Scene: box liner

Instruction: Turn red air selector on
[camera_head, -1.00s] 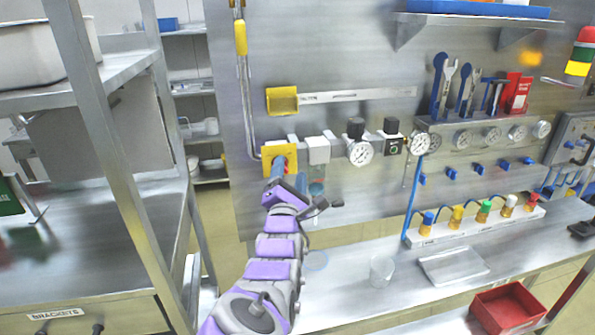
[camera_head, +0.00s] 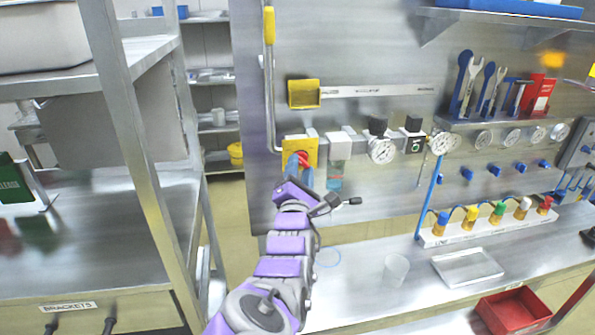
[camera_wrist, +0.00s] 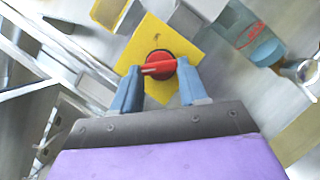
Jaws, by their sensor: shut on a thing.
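The red air selector (camera_wrist: 158,66) is a round red knob with a raised bar, mounted on a yellow square plate. In the wrist view the bar lies nearly level across the picture, between my two blue fingers. In the head view the red selector (camera_head: 303,158) shows at the front of the yellow plate (camera_head: 290,148), partly hidden by my fingers. My gripper (camera_wrist: 157,78) is shut on the selector, with one finger at each end of the bar. My gripper also shows in the head view (camera_head: 298,166), in front of the plate.
An air treatment unit (camera_head: 340,148) and a pressure gauge (camera_head: 381,150) sit just right of the selector. A shelf post (camera_head: 130,130) stands to the left. A clear cup (camera_head: 396,268) stands on the bench below.

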